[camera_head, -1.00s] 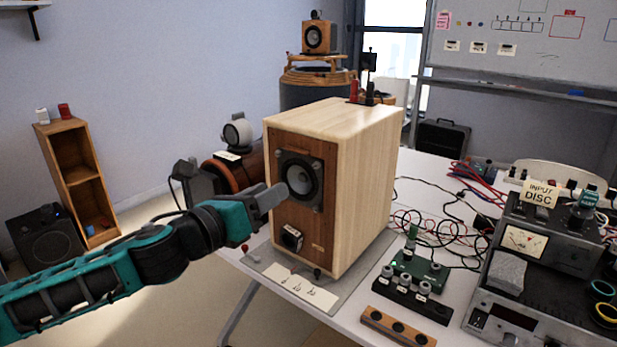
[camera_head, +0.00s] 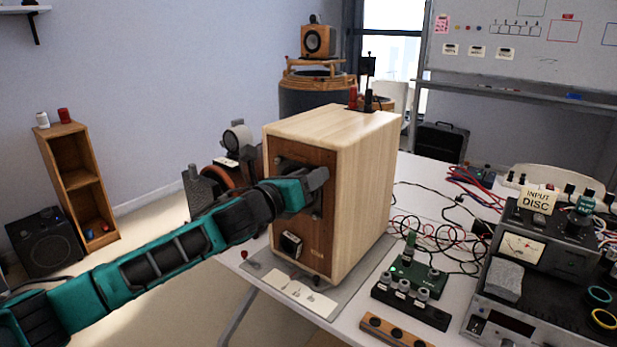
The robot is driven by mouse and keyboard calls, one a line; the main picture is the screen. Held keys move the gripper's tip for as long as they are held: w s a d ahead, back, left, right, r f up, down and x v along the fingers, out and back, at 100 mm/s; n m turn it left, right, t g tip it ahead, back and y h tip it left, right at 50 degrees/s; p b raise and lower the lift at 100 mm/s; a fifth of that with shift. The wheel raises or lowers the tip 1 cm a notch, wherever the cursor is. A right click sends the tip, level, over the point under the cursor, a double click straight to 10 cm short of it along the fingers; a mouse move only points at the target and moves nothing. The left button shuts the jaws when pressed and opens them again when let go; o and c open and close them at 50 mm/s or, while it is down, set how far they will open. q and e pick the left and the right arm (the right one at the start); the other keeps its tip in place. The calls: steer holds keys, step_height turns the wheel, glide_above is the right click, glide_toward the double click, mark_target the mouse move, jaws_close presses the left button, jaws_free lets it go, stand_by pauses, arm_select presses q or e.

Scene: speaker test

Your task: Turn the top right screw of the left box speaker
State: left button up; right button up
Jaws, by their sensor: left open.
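The box speaker (camera_head: 353,190) is a pale wood cabinet with a darker brown front, standing on a grey board on the white table. My left gripper (camera_head: 322,176) is open in front of the upper part of the speaker's front face, close to its right edge. The gripper and forearm hide most of the round driver and the screws around it. I cannot tell whether the fingers touch the top right screw. My right gripper is not in view.
A green circuit board (camera_head: 417,272) and a black block with several knobs (camera_head: 411,302) lie right of the speaker. Stacked audio gear (camera_head: 540,270) fills the table's right side. Loose red and black cables lie behind. A wooden shelf (camera_head: 77,180) stands at the far left.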

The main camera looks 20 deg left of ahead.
arm_select(q)
jaws_close()
stand_by(0.3)
stand_by(0.3)
steer(key=shift+m+p, duration=2.75)
steer(key=shift+m, duration=1.25)
jaws_free()
